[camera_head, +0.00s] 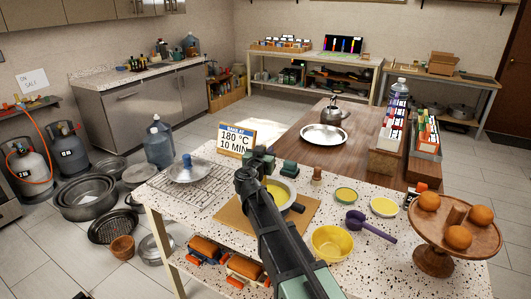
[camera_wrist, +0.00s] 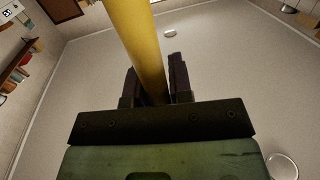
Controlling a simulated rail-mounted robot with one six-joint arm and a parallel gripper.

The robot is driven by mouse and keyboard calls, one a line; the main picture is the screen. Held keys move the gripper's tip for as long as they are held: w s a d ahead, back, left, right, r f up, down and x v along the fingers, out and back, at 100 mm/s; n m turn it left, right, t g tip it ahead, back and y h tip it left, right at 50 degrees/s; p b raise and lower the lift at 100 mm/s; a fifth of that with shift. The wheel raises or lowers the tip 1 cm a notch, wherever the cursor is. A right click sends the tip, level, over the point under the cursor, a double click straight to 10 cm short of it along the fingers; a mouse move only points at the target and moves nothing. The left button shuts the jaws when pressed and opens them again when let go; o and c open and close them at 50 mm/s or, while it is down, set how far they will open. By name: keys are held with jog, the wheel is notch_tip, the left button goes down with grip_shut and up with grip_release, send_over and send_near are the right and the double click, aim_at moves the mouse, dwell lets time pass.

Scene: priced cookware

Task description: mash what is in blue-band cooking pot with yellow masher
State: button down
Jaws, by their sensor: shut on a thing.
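My gripper (camera_wrist: 154,78) is shut on the yellow masher (camera_wrist: 143,38), with the handle between its two dark fingers in the wrist view. The handle runs up out of the top of that picture, so the masher's head is out of sight there. In the head view I cannot make out the masher. A pale cooking pot (camera_head: 292,189) with yellow contents (camera_head: 277,194) stands on a brown board on the speckled table. My dark arm crosses in front of its left side. I cannot see its blue band clearly.
A yellow bowl (camera_head: 332,243), a purple scoop (camera_head: 370,227) and small dishes (camera_head: 384,207) stand right of the pot. A wire rack (camera_head: 197,192) and a blue-knobbed lid (camera_head: 188,172) lie left. A cake stand (camera_head: 438,259) with orange balls is at the right edge.

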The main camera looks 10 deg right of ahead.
jog(key=r+p, duration=0.1)
jog(key=s+r+p, duration=0.1)
jog(key=r, duration=0.1)
jog(key=shift+r+p, duration=0.15)
jog(key=shift+p, duration=0.15)
jog(key=shift+w+d, duration=0.4)
jog(key=shift+w, duration=0.05)
dwell(0.9)
